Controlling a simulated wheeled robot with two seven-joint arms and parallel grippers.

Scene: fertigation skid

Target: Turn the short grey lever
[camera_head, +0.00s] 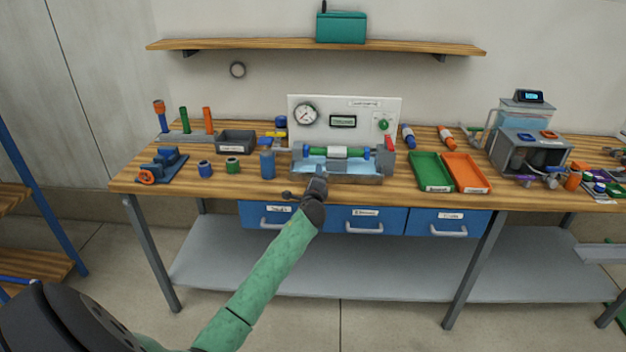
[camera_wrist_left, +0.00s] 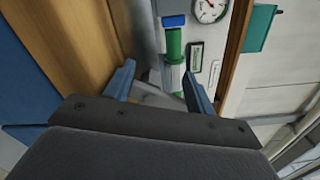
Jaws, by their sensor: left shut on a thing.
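My left gripper (camera_head: 318,178) reaches to the front edge of the clear tray of the bench skid (camera_head: 345,130). In the left wrist view its two blue-grey fingers (camera_wrist_left: 160,88) stand apart with a grey part between them. That part looks like the short grey lever (camera_wrist_left: 168,98), and the gripper is shut on it. The lever is mostly hidden by the gripper in the head view. The skid's green pipe section (camera_wrist_left: 174,46) lies just beyond the fingers. My right gripper is not in view.
A small dark knob (camera_head: 287,195) shows left of my wrist at the bench edge. A blue cylinder (camera_head: 267,164) stands left of the skid. A green tray (camera_head: 431,172) and an orange tray (camera_head: 466,173) lie to the right. Blue drawers (camera_head: 366,221) hang below.

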